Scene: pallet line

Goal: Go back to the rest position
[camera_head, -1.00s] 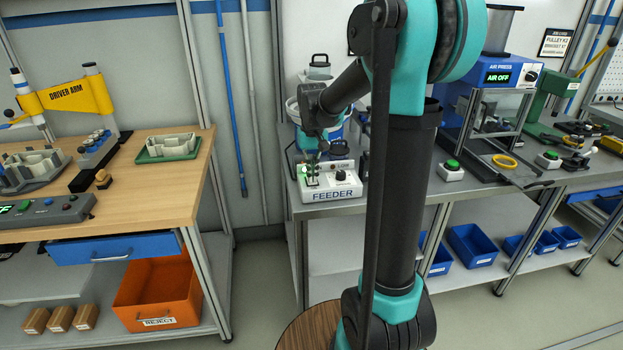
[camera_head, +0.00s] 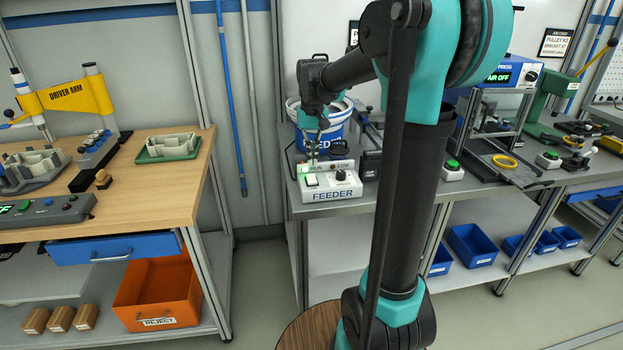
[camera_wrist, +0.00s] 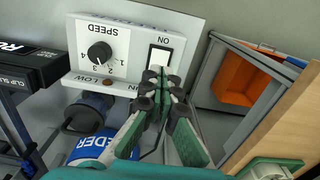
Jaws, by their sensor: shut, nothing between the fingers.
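My gripper (camera_head: 312,152) is raised above the feeder's control box, in front of the blue-and-white feeder bucket. It is shut and empty; its green fingers meet in the wrist view (camera_wrist: 160,88). The feeder box (camera_head: 331,184) is white, with a lit green-white switch and a black speed knob. In the wrist view the box (camera_wrist: 135,45) lies beyond the fingertips, with the white ON switch near them and the speed knob to the left. I cannot tell the exact gap between fingertips and box.
The feeder bucket (camera_head: 335,124) stands close behind my gripper. The air press (camera_head: 500,75) is to the right on the grey bench. A wooden bench (camera_head: 150,185) with fixtures stands at left, an orange reject bin (camera_head: 158,292) below. Floor between the benches is clear.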

